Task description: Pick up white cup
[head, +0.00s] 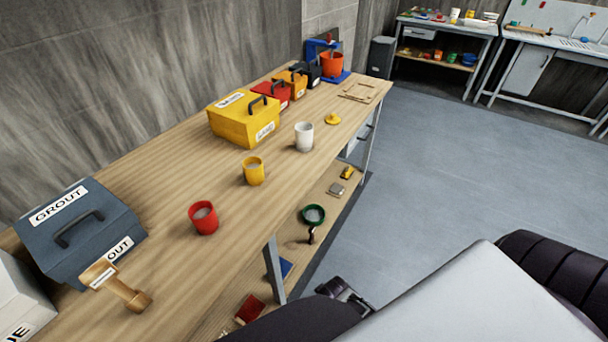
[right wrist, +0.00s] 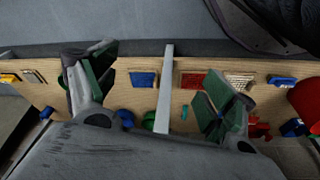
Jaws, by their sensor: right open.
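The white cup (head: 304,137) stands upright on the wooden workbench (head: 150,185), in front of the yellow box and near the bench's right edge. It does not show in the right wrist view. My right gripper (right wrist: 160,78) is open and empty in the right wrist view, its two fingers spread wide over the lower shelf. In the head view only a small dark part of it shows at the bottom, low beside the bench and well apart from the cup. My left gripper is not in view.
A yellow cup (head: 253,171) and a red cup (head: 203,218) stand nearer on the bench. A yellow box (head: 244,119) stands behind the white cup, and a yellow knobbed piece (head: 332,119) lies beyond it. A grey grout box (head: 80,232) is at left. The floor at right is clear.

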